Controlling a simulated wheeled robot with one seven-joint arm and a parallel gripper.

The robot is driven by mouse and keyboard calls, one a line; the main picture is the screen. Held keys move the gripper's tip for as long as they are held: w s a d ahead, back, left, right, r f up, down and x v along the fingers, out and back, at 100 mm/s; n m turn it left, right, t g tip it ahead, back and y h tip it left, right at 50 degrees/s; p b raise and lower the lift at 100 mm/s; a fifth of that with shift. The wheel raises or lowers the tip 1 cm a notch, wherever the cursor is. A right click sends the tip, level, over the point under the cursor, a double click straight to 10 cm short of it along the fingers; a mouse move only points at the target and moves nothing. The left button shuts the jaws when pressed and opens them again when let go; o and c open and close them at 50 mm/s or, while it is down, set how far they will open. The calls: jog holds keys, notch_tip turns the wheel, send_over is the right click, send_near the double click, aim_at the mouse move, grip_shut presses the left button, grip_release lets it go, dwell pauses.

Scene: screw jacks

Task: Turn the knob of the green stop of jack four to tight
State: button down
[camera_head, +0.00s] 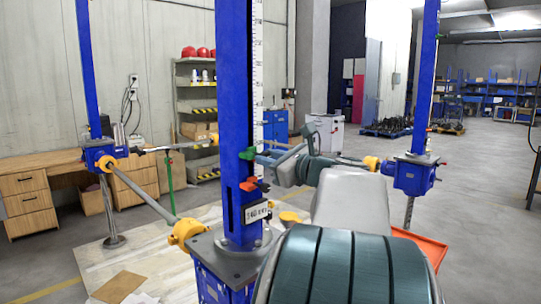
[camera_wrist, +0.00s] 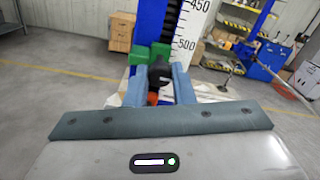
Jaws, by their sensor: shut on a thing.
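The green stop (camera_head: 247,153) sits on the tall blue jack column (camera_head: 232,110) in the middle of the head view. In the wrist view the green stop (camera_wrist: 160,54) is straight ahead, beside the white scale (camera_wrist: 190,30) marked 450 and 500. Its black knob (camera_wrist: 160,76) points toward me, between the two blue fingers of my gripper (camera_wrist: 160,84). My gripper (camera_head: 266,155) reaches in from the right in the head view and is shut on the knob. The fingers partly hide the knob's sides, and its tightness cannot be told.
A red stop (camera_head: 248,185) and a label plate (camera_head: 257,212) are lower on the same column. Other blue jacks stand at left (camera_head: 101,155) and right (camera_head: 415,173), joined by grey shafts with yellow couplings. A wooden desk (camera_head: 30,185) and a shelf (camera_head: 196,110) are behind.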

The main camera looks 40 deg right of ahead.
jog(key=shift+f, duration=0.1)
dwell(0.3)
jog(key=c, duration=1.2)
grip_release()
jog(key=shift+c, duration=0.2)
jog(key=s+d+b, duration=0.1)
jog(key=s, duration=1.2)
jog(key=shift+s+b, duration=0.35)
jog(key=shift+s, duration=0.05)
